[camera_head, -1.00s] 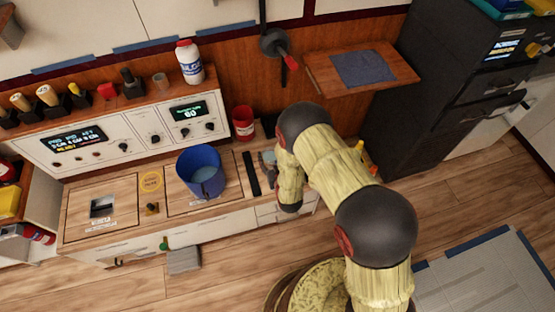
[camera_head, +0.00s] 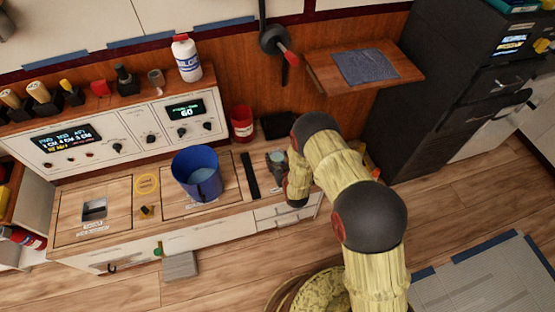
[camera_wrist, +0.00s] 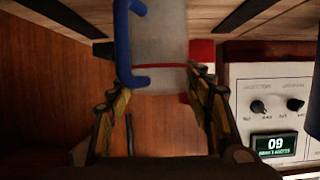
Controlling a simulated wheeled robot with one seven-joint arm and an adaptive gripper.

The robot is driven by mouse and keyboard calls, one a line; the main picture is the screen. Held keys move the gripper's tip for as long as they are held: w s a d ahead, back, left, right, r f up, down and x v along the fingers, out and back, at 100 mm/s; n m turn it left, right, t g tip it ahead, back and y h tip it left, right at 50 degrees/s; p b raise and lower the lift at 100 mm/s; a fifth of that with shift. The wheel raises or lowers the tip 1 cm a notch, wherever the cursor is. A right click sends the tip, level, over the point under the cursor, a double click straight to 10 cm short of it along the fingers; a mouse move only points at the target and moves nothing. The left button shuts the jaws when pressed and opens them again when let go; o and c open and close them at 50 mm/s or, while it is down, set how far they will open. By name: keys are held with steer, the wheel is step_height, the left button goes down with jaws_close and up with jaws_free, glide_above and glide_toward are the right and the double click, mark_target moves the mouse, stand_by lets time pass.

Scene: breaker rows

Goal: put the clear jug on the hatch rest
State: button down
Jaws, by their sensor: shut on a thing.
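The clear jug (camera_wrist: 165,55) shows as a pale translucent body with a blue handle in the wrist view. My gripper (camera_wrist: 158,84) is shut on it, one finger by the handle side and one on the far side. In the head view a small part of the jug (camera_head: 277,158) shows at the counter's right end; my arm hides most of my gripper and whether the jug touches the counter. A wooden wall shelf with a blue-grey mat (camera_head: 366,67), possibly the hatch rest, is at the upper right, apart from the jug.
A blue bucket (camera_head: 197,175) and a red can (camera_head: 242,124) stand on the counter left of my arm. A white bottle (camera_head: 187,60) stands on the ledge above the control panel (camera_head: 150,133). A lever with a red end (camera_head: 287,54) hangs left of the shelf. A dark cabinet (camera_head: 440,90) stands right.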

steer(key=shift+r, duration=0.2)
steer(key=shift+f+b, duration=0.35)
steer(key=shift+f, duration=0.05)
steer(key=c, duration=0.9)
jaws_free()
steer(key=shift+o, duration=0.4)
steer(key=shift+r, duration=0.15)
